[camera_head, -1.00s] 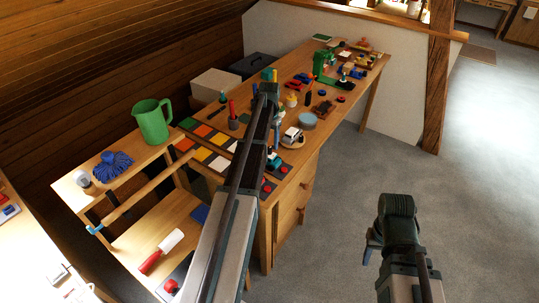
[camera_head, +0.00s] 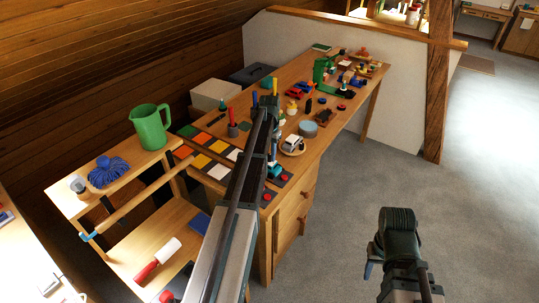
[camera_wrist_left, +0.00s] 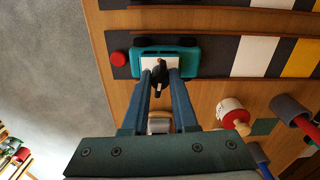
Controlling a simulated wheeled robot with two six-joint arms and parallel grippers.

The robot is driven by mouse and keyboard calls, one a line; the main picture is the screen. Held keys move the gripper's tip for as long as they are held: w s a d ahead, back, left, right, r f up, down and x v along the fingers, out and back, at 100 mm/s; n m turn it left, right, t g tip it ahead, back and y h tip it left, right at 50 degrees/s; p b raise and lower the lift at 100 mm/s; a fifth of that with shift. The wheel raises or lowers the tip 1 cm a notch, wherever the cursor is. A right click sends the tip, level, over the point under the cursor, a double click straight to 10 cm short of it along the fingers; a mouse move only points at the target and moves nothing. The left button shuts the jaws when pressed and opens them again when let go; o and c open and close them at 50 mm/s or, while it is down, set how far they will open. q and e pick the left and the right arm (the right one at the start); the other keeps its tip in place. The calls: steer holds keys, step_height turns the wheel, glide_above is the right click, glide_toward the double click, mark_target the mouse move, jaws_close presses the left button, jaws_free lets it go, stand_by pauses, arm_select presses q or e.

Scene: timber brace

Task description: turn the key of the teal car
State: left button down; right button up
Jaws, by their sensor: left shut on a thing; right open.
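The teal car (camera_wrist_left: 206,62) lies on a dark square of the worktop, seen from above in the left wrist view. A white plate with a dark key (camera_wrist_left: 157,74) is on its near side. My left gripper (camera_wrist_left: 160,76) is shut on the key, its two blue fingers on either side of it. In the head view the teal car (camera_head: 274,171) is partly hidden by my left arm, and the key cannot be made out. My right gripper (camera_head: 371,268) is open and empty over the grey floor, away from the bench.
A red button (camera_wrist_left: 118,58) sits beside the car. A red-and-white cylinder (camera_wrist_left: 233,112) and a grey cup (camera_wrist_left: 287,108) stand near the left fingers. A green jug (camera_head: 150,127) stands at the left.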

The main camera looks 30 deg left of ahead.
stand_by(0.3)
arm_select(q)
steer(key=m, duration=0.4)
steer(key=shift+m, duration=0.4)
steer(key=m, duration=1.4)
steer(key=shift+m, duration=0.6)
steer(key=c, duration=0.7)
jaws_free()
